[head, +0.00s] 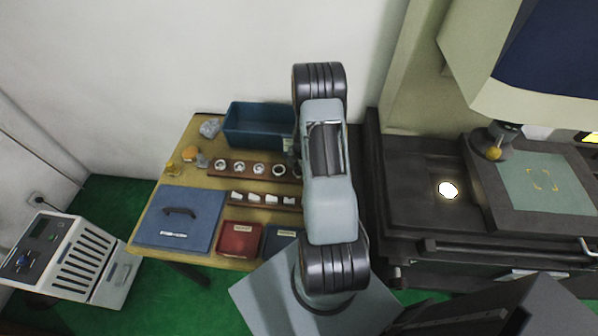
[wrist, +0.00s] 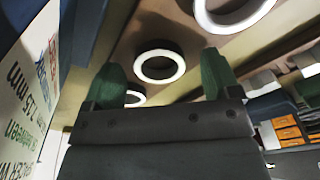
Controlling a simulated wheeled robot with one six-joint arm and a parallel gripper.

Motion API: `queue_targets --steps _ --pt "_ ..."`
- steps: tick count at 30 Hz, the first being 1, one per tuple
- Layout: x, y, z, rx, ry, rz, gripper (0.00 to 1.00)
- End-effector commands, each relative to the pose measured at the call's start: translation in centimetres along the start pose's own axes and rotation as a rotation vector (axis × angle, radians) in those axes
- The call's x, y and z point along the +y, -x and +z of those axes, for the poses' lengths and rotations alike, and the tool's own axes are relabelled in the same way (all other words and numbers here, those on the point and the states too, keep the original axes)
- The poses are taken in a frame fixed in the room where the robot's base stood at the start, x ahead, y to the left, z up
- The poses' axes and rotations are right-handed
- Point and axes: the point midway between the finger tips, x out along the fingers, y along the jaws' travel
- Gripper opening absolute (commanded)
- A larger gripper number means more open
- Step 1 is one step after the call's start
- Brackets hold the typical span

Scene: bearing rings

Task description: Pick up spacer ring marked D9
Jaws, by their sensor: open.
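Several spacer rings sit in a row on a brown wooden rack (head: 230,172) in the head view. In the wrist view a ring with a white face and dark body (wrist: 178,70) lies between and beyond my fingertips. A second ring (wrist: 233,25) is at the upper edge, and a third ring (wrist: 139,97) is partly hidden behind my left finger. No D9 mark is legible on any ring. My gripper (wrist: 162,70) is open, with its two green fingers apart and nothing visibly held. In the head view my arm hides part of the rack's right end.
A second rack (head: 262,205) holds several white pieces in front. A blue bin (head: 245,122) stands behind. A dark machine (head: 410,180) stands right of my arm.

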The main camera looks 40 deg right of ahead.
Motion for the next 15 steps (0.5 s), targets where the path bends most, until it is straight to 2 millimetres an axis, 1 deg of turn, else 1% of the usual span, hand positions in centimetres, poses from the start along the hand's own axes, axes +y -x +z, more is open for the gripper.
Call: queue_targets --steps 8,15 --pt "0.01 -0.21 0.0 0.0 0.0 0.0 0.82" --pt "0.0 -0.19 0.01 0.0 0.0 0.0 0.59"
